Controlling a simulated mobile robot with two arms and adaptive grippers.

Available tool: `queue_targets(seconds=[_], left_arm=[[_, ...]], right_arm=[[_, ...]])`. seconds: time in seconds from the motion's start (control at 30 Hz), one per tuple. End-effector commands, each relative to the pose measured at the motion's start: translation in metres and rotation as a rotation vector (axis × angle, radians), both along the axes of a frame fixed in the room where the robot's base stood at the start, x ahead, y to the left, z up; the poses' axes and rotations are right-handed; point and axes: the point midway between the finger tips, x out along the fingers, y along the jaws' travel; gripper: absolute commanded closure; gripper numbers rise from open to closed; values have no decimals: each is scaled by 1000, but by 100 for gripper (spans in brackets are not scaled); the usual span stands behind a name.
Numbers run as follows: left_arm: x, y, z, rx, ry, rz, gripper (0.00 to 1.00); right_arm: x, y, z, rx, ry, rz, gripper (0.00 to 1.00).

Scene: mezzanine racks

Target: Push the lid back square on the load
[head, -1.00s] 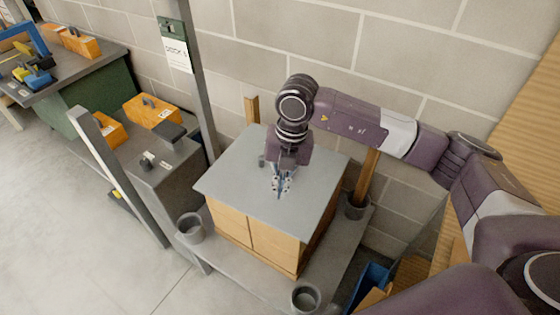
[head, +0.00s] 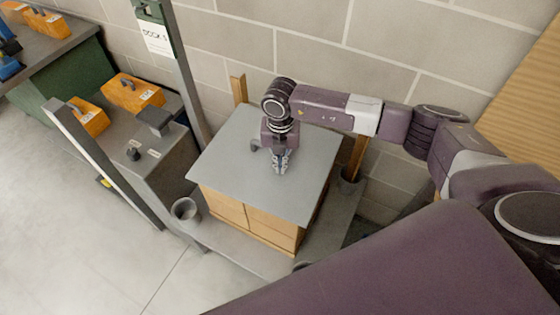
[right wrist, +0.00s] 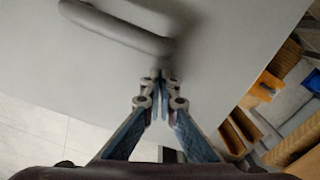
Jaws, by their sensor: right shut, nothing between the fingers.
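The lid (head: 225,165) is a flat grey panel with a dark handle (head: 255,144) on top. It lies over the load (head: 250,218), a stack of light wooden boxes, and overhangs the load's visible left side. The handle also shows in the right wrist view (right wrist: 120,28). My right gripper (head: 281,171) is shut and empty, pointing down over the middle of the lid, beside the handle. In the right wrist view its fingertips (right wrist: 162,76) meet just below the handle; I cannot tell whether they touch the lid. My left gripper is not in view.
The load stands on a grey platform (head: 228,238) with round corner sockets (head: 185,210) and wooden posts (head: 357,158). A block wall (head: 420,45) is close behind. A grey bench (head: 165,150) with orange boxes (head: 134,92) stands left. Clear floor (head: 60,220) lies front left.

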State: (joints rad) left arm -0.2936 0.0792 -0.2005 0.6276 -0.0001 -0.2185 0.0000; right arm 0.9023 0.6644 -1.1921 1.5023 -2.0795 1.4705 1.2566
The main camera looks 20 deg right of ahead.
Motion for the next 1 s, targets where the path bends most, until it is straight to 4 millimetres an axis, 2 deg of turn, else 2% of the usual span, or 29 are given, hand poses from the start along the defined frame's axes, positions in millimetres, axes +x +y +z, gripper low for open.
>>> queue_targets(seconds=[0.03, 0.13, 0.53, 0.7, 0.9, 1.0], left_arm=[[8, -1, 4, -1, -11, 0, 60], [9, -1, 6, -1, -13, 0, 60], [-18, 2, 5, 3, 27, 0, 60], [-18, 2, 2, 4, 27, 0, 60], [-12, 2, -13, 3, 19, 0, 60], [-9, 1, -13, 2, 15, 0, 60]], right_arm=[[4, -2, 1, -1, 3, 0, 100], [11, -6, 0, -1, 3, 1, 100], [17, -9, -1, 1, 3, 3, 100], [18, -9, -2, 1, 3, 2, 100], [31, -16, -4, 0, 0, 0, 100], [34, -18, -1, 0, 1, 1, 100]])
